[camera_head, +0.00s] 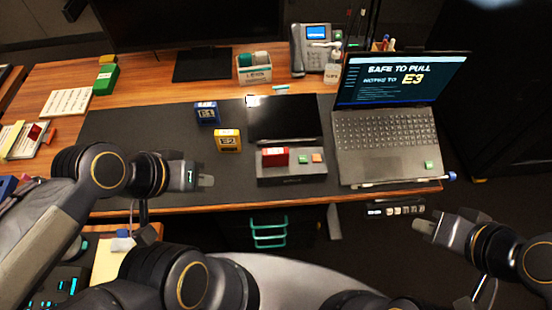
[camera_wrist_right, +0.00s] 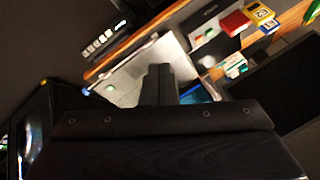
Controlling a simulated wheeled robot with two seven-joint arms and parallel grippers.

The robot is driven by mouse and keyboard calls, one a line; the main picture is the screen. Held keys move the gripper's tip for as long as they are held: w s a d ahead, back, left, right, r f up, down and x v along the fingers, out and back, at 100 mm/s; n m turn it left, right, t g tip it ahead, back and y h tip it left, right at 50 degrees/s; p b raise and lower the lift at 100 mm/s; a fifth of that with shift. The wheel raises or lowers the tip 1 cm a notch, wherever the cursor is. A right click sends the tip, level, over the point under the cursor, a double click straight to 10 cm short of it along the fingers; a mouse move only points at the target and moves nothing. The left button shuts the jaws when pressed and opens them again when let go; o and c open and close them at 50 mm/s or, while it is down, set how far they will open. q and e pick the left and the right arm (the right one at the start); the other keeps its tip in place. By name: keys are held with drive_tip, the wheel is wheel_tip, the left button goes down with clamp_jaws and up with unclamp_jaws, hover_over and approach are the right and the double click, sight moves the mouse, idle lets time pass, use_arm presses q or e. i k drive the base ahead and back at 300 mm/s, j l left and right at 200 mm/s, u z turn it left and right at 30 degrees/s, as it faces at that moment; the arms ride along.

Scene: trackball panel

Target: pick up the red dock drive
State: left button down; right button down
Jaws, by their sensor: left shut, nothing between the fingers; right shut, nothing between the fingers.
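My right gripper (camera_head: 421,229) is shut and empty, low on the right, in front of the desk and below the laptop. In the right wrist view its fingers (camera_wrist_right: 160,82) point up the picture.
A blue block (camera_head: 206,113) and a yellow block (camera_head: 228,140) marked E2 stand left of the dock. An open laptop (camera_head: 388,143) reading "SAFE TO PULL" and "E3" stands right. A phone (camera_head: 315,48) and box (camera_head: 255,71) are behind. The dark mat (camera_head: 140,135) has free room at left.

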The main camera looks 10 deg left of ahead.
sight(278, 157)
drive_tip(key=u, duration=0.45)
drive_tip(key=l+u, duration=0.15)
drive_tip(key=u, duration=0.3)
drive_tip(key=l+u, duration=0.1)
drive_tip(key=u, duration=0.35)
drive_tip(key=l+u, duration=0.1)
drive_tip(key=u, duration=0.8)
drive_tip(key=l+u, duration=0.1)
drive_tip(key=u, duration=0.35)
drive_tip(key=k+l+u, duration=0.15)
drive_tip(key=k+l, duration=0.5)
